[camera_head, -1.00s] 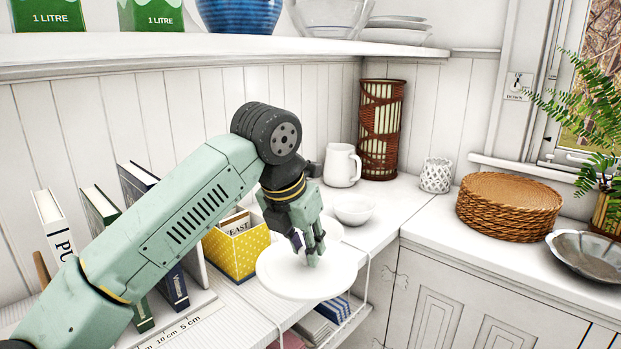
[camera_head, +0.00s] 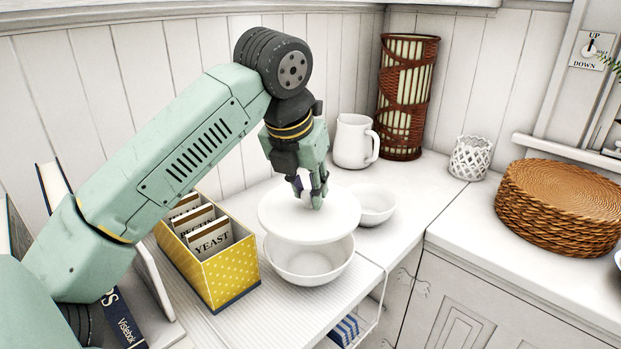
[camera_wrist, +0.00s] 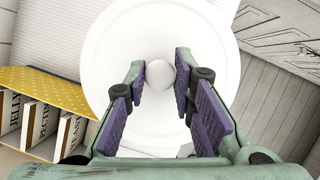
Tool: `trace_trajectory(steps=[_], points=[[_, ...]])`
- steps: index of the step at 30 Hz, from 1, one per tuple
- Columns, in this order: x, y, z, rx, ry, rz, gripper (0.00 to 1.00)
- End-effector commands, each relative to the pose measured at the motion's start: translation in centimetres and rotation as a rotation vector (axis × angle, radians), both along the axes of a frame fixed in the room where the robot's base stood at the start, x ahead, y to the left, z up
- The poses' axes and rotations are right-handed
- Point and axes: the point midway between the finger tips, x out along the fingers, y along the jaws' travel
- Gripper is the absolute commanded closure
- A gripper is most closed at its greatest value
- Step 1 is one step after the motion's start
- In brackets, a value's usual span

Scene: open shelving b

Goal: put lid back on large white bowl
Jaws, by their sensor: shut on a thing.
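The lid (camera_head: 290,222) is a round white disc with a round knob (camera_wrist: 160,74) at its middle. My gripper (camera_head: 309,200) points down and is shut on that knob, one finger on each side in the wrist view. The large white bowl (camera_head: 310,268) stands on the white counter under the lid. The lid hides the bowl's back part, and the bowl's front rim and inside show below the lid's front edge. The lid appears held above the bowl, set a little back from its front rim. In the wrist view the lid hides most of the bowl.
A smaller white bowl (camera_head: 375,205) stands close right of the lid. A yellow box of cards (camera_head: 226,273) stands on the left. A white jug (camera_head: 354,142), a wicker cylinder (camera_head: 405,95) and a lattice cup (camera_head: 468,158) stand behind. The counter's front edge is near the large bowl.

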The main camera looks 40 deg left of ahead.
Motion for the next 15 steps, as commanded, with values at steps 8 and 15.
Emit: trace_trajectory(steps=[8,15], points=[[0.0,0.0,-1.5,-0.001,0.000,-0.001,1.00],[0.0,0.0,-3.8,-0.001,0.000,-0.001,1.00]])
